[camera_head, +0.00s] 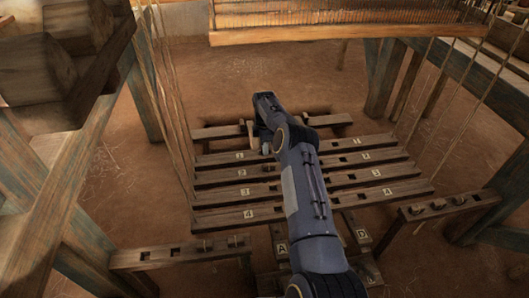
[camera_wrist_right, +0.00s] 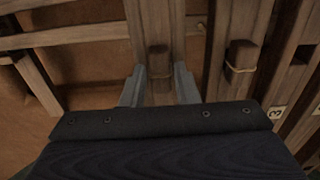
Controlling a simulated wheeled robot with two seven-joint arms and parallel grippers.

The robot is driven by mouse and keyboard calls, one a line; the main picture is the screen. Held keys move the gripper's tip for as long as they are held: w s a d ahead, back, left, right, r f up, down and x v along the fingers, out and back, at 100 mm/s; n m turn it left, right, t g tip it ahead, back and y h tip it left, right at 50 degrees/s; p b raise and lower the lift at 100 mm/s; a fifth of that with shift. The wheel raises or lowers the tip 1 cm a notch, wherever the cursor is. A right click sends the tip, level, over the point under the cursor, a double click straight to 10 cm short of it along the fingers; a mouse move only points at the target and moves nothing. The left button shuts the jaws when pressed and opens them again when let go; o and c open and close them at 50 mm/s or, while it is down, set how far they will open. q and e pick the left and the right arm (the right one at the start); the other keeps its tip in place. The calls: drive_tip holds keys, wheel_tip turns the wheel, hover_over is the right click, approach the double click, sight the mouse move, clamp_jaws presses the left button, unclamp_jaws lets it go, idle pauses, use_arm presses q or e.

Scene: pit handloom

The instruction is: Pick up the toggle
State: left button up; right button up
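In the right wrist view, a small wooden toggle (camera_wrist_right: 158,62) with a cord round it sits on a wooden bar. My right gripper (camera_wrist_right: 159,88) is open, with one finger on each side of this toggle. A narrow gap seems to show beside it; whether a finger touches it I cannot tell. A second corded toggle (camera_wrist_right: 240,60) stands on the neighbouring bar to the right. In the head view my right gripper (camera_head: 262,138) is at the far left part of the numbered bars, and the toggle there is mostly hidden. My left gripper is out of view.
Several numbered slotted bars (camera_head: 375,176) lie across the middle. Side rails at left (camera_head: 180,254) and right (camera_head: 450,207) carry small wooden pieces. Lettered boards (camera_head: 281,247) lie in front. Loom posts and hanging cords (camera_head: 165,90) flank the bars. Bare earth floor (camera_head: 225,90) surrounds them.

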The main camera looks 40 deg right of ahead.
clamp_jaws()
drive_tip(key=shift+r, duration=0.1)
